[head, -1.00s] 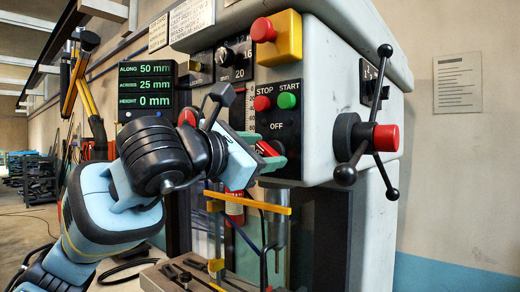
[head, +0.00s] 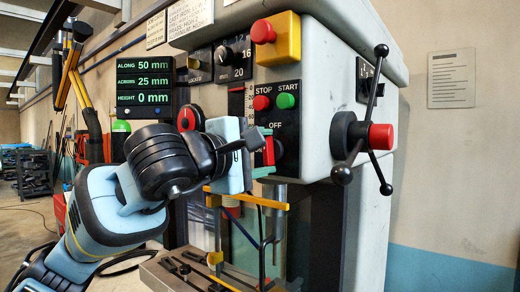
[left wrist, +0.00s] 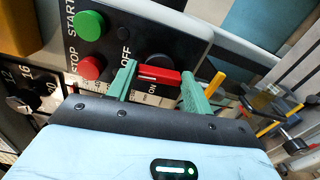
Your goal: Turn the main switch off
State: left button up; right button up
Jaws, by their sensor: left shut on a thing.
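The main switch has a red handle (head: 268,151) on a dark panel, below the OFF label. It stands about upright in the head view. In the left wrist view the red handle (left wrist: 160,75) carries a white line, with the OFF label near its left end and ON below it. My left gripper (head: 264,152) has one green finger above the handle and one below. In the left wrist view my left gripper (left wrist: 162,78) is shut on the handle end to end. Part of the switch base is hidden by the handle and fingers. My right gripper is not in view.
A red STOP button (head: 262,103) and a green START button (head: 285,101) sit just above. A yellow box with a red knob (head: 263,31) is higher up. A three-armed lever with a red hub (head: 382,137) projects at the right. A yellow bar (head: 248,201) lies below the gripper.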

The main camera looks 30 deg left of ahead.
pick_arm(q)
jog(key=shift+m, duration=0.7)
jog(key=o, duration=1)
jog(key=shift+s+a, duration=0.15)
jog(key=shift+s, duration=1.85)
jog(key=shift+s+a, duration=0.15)
jog(key=shift+s, duration=1.8)
